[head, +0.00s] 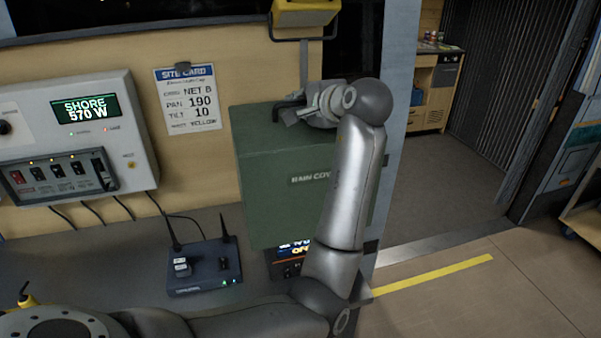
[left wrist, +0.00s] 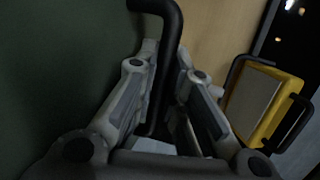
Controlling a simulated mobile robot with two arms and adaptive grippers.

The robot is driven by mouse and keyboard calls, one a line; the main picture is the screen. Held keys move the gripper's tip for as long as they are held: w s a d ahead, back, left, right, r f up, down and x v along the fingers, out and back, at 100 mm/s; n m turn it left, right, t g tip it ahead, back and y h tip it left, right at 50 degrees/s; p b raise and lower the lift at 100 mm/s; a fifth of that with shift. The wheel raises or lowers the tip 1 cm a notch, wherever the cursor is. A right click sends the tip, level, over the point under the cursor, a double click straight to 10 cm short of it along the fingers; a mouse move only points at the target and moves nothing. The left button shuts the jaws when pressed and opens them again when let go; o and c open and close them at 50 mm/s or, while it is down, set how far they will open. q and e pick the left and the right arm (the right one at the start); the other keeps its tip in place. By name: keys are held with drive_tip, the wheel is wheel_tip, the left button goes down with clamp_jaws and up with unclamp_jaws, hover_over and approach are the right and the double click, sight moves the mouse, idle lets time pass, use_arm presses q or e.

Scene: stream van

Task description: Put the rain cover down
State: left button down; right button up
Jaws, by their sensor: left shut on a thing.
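The rain cover (head: 275,180) is a green box shape with a "RAIN COV" label, right of centre in the head view. It stands upright at the wall end of the counter, partly hidden behind my left arm. A device with a lit display (head: 292,250) shows below its lower edge; I cannot tell if the cover touches it. My left gripper (head: 299,115) is at the cover's top, shut on its black handle (head: 285,108). In the left wrist view, the handle (left wrist: 174,25) runs between the fingers (left wrist: 160,95), beside the dark green surface (left wrist: 55,70). My right gripper is not in view.
A dark router (head: 205,268) with two antennas sits on the counter (head: 115,260) left of the cover. A power panel (head: 75,135) and a site card (head: 188,100) are on the wall. A yellow lamp (head: 305,12) hangs above; it also shows in the left wrist view (left wrist: 262,100).

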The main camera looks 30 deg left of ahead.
use_arm(q)
wheel_tip(320, 180, down, 17)
drive_tip(key=shift+p, duration=1.05)
drive_tip(key=shift+f, duration=0.3)
drive_tip(key=shift+f, duration=0.4)
drive_tip(key=c, duration=1.8)
unclamp_jaws()
drive_tip(key=shift+o, duration=1.4)
drive_tip(key=shift+r, duration=0.1)
